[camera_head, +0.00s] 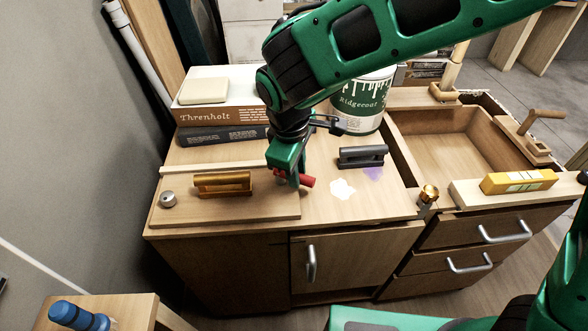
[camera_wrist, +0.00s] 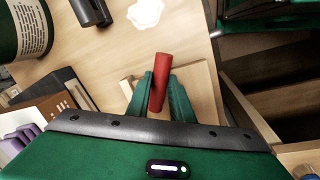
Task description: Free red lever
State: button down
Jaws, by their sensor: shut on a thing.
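The red lever (camera_head: 307,181) is a short red bar low over the wooden counter top, beside the right edge of a raised wooden board (camera_head: 222,212). My gripper (camera_head: 288,178) reaches down over it with its fingers around the bar; part of the bar is hidden behind them in the head view. In the wrist view, the red lever (camera_wrist: 160,82) sits between the two green fingertips of my gripper (camera_wrist: 159,100), which are shut on it. One end sticks out past the fingers. The lever's mount is hidden.
A brass handle (camera_head: 222,184) and a small metal knob (camera_head: 168,199) are on the board. A dark grey handle (camera_head: 362,156) stands right of my gripper, near white and purple spots. Books (camera_head: 223,117) and a paint can (camera_head: 357,108) stand behind.

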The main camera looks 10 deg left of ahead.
jog(key=shift+d, duration=0.15)
jog(key=c, duration=1.6)
grip_release()
jog(key=shift+r, duration=0.1)
jog(key=r, duration=0.3)
jog(key=s+r, duration=0.1)
jog(key=r, duration=0.3)
jog(key=s+r, duration=0.1)
jog(key=r, duration=0.2)
jog(key=shift+a+r, duration=0.2)
jog(key=shift+a, duration=0.05)
